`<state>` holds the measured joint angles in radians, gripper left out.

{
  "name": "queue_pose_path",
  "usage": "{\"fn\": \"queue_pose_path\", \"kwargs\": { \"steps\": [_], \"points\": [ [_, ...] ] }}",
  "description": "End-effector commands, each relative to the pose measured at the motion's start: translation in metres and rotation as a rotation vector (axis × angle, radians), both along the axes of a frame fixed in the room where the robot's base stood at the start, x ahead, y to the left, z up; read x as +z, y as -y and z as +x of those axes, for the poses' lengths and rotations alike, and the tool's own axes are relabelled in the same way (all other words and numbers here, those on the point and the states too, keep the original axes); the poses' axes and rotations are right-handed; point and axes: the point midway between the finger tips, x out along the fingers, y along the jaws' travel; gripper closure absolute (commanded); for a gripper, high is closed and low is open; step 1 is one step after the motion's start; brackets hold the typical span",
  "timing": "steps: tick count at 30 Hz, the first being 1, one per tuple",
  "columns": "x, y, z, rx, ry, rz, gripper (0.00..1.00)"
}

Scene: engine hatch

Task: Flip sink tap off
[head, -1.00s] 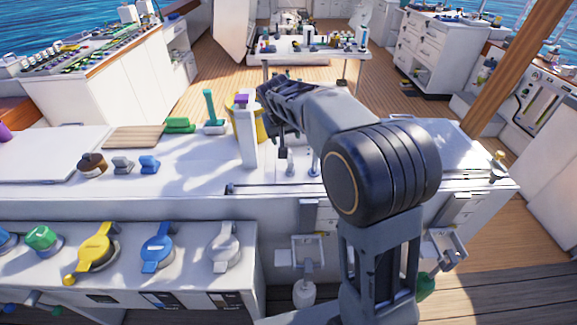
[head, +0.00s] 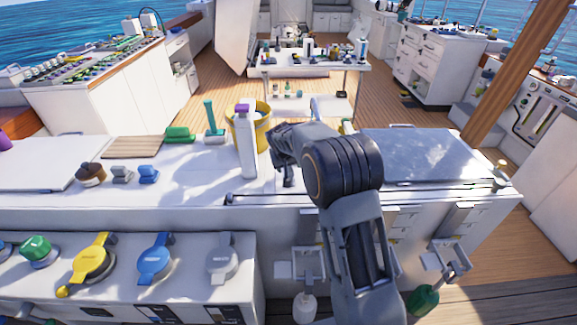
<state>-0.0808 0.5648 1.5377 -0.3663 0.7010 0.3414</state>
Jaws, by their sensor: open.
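My gripper (head: 285,178) points down over the white counter (head: 205,182), just right of a tall white bottle with a purple cap (head: 246,145). It is small and dark in this view; it is open, and I see nothing held in it. A pale curved spout, which looks like the sink tap (head: 315,106), rises behind my arm at the counter's back. The tap's base and handle are hidden by my arm, and so is most of the sink area.
A yellow bucket (head: 262,118) stands behind the bottle. A flat grey lid (head: 420,155) covers the counter's right. Large coloured valve handles (head: 155,258) line the front panel.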

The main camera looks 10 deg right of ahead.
Motion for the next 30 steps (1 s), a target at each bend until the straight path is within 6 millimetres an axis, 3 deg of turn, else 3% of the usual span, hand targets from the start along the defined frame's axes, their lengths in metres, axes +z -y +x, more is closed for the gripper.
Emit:
{"fn": "queue_pose_path", "kwargs": {
  "steps": [13, 30],
  "points": [
    [-0.0057, 0.0014, 0.0025, 0.000, 0.001, 0.000, 0.42],
    [-0.0056, 0.0013, 0.0023, 0.000, 0.000, 0.000, 0.97]
  ]
}}
